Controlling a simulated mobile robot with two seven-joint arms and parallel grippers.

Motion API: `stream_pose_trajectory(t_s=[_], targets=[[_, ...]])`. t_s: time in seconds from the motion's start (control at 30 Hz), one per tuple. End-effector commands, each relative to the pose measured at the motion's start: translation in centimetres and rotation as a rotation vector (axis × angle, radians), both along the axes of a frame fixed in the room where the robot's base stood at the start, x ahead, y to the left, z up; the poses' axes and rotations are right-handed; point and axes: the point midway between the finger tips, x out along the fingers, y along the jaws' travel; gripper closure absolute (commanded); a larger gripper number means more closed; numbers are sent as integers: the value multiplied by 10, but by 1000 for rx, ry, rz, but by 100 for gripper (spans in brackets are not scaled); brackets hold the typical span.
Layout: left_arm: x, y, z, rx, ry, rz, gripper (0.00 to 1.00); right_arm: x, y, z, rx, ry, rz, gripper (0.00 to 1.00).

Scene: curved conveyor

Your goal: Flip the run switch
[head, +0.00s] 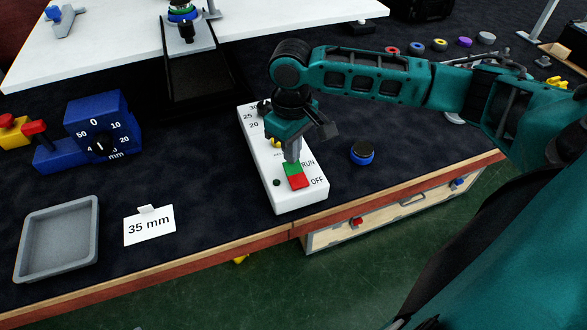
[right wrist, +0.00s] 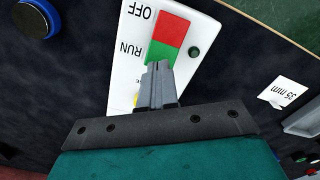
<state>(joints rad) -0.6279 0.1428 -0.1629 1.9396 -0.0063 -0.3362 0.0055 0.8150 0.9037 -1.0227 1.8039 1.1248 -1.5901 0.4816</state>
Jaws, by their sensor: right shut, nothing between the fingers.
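The run switch is a rocker with a green half and a red half (head: 298,180) on a white control box (head: 300,200) on the dark bench. RUN is printed beside the green half and OFF beside the red half. My right gripper (head: 292,160) is shut and empty, pointing down at the green half. In the right wrist view its fingertips (right wrist: 158,66) overlap the edge of the green half (right wrist: 163,52); I cannot tell whether they touch it. The red half (right wrist: 170,27) is uncovered. My left gripper is not in view.
A blue-and-black knob (head: 362,153) stands right of the box. A card reading 35 mm (head: 149,226) and a grey tray (head: 22,255) lie to the left. A blue dial block (head: 100,125) is behind them. The bench's front edge (head: 270,243) is close to the box.

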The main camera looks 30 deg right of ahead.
Motion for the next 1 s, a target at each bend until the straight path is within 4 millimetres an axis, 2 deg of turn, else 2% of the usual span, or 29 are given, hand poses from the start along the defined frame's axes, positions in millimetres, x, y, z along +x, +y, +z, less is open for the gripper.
stream_pose_trajectory(t_s=[1.0], targets=[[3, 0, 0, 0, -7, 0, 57, -1, 0, -16, -1, 2, 1, 100]])
